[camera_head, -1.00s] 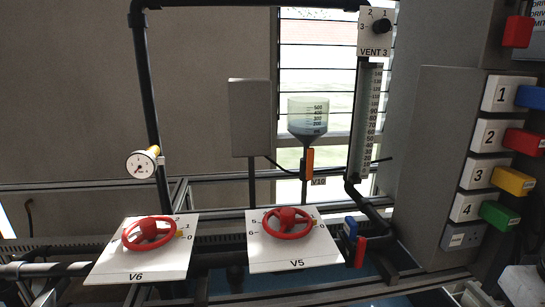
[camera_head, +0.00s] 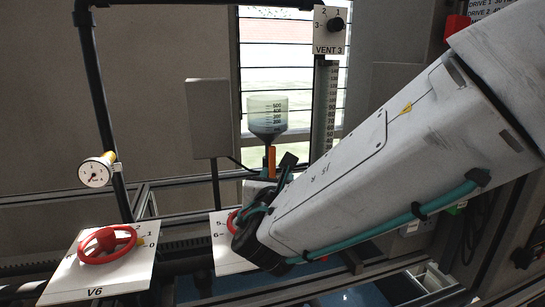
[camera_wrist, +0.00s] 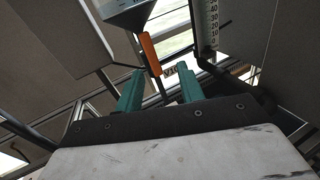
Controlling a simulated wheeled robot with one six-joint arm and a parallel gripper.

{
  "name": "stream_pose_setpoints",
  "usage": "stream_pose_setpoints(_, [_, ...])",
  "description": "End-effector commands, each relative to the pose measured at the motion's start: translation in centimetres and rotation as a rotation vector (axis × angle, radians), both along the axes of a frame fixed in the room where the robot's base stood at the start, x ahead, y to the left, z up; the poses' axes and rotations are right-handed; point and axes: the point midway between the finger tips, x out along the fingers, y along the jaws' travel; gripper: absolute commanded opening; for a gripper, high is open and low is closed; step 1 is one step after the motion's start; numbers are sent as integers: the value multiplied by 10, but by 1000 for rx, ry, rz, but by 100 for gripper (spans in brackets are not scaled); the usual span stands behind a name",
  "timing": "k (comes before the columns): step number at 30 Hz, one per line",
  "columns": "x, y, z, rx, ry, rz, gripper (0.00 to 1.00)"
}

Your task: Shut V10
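V10 is the valve with the orange handle (camera_head: 271,162) under the funnel (camera_head: 267,117) in the head view. The handle runs about upright, in line with the funnel's outlet. In the wrist view the orange handle (camera_wrist: 150,53) lies ahead of my gripper (camera_wrist: 160,73), its lower end showing between the two teal fingertips. The fingers are apart with nothing between them; I cannot tell the exact distance to the handle. In the head view my arm hides most of the gripper (camera_head: 275,183) and the V10 label. The label (camera_wrist: 171,71) shows partly in the wrist view.
A grey box (camera_head: 209,118) stands left of the funnel and a scaled tube (camera_head: 325,105) right of it. Below are red handwheels V5 (camera_head: 232,221), partly hidden by my arm, and V6 (camera_head: 106,244). A gauge (camera_head: 95,172) is at left. VENT 3 (camera_head: 330,30) is above.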

Motion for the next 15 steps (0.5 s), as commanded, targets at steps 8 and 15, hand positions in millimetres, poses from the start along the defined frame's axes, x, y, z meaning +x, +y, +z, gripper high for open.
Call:
stream_pose_setpoints(8, [13,12,7,-80,-29,58,38])
stream_pose_setpoints(15, [45,11,6,-77,-28,55,38])
